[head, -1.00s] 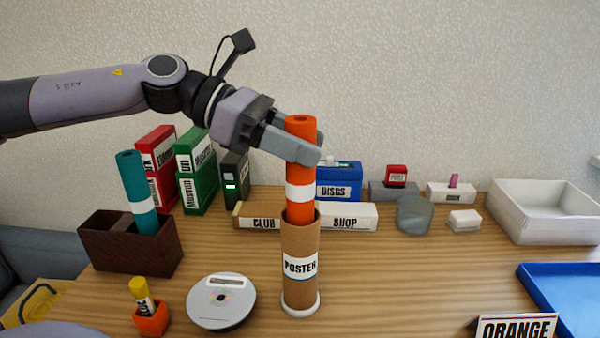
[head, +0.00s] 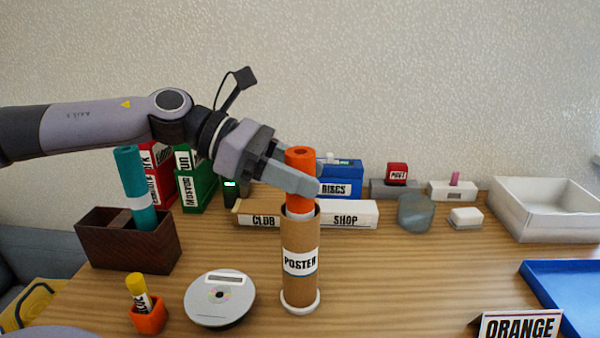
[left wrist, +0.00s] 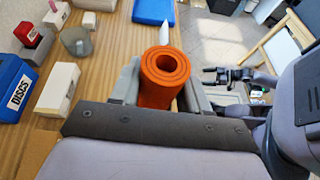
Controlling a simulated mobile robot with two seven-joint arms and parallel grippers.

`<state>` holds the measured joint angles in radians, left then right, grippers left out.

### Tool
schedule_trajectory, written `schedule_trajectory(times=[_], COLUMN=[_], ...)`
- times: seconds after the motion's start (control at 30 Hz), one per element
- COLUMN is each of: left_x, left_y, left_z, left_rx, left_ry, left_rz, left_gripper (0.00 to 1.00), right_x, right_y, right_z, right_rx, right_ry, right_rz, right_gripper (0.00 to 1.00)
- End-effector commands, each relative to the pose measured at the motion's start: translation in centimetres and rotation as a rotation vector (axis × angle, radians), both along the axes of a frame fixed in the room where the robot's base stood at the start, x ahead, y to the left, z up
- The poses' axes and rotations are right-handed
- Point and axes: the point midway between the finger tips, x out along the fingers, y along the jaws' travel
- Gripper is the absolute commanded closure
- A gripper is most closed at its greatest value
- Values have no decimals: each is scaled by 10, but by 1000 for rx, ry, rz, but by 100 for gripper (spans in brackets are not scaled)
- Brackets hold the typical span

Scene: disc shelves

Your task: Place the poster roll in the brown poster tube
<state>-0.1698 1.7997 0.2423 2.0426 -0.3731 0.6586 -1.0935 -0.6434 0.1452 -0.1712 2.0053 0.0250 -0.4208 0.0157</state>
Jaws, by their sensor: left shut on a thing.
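The orange poster roll (head: 300,170) stands upright with its lower part inside the brown poster tube (head: 300,240), which carries a POSTER label and stands on a white base. My left gripper (head: 305,186) is shut on the upper part of the roll, just above the tube's rim. In the left wrist view the roll's coiled top end (left wrist: 165,72) sits between the two fingers. That view does not show the tube.
A teal roll (head: 135,180) stands in a dark brown box (head: 110,245) at left. CLUB and SHOP boxes (head: 350,213) lie behind the tube. A white tray (head: 545,230) is at right.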

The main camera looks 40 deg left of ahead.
Motion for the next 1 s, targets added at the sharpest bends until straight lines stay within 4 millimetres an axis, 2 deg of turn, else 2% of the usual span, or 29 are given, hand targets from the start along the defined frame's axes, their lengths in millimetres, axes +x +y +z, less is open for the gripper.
schedule_trajectory(times=[0.13,0.17,0.2,0.23,0.57,0.8,1.0], left_x=[0,0,0,0,0,0,-4], left_y=[0,0,0,0,0,0,10], left_z=[-1,-1,-1,-1,0,17,17], left_rx=[0,0,0,0,0,0,-3], left_ry=[-1,-1,-1,-1,-1,0,-7], left_rz=[0,0,0,0,0,0,3], left_gripper=[100,48,35,29,29,29,29], right_x=[1,1,1,1,1,1,0], right_y=[2,2,2,3,2,0,-4], right_z=[0,1,1,1,2,20,7], right_rx=[5,5,6,5,4,-5,-12], right_ry=[-4,-4,-4,-4,-5,-11,-7], right_rz=[2,2,3,4,7,7,1], right_gripper=[7,7,7,7,7,7,7])
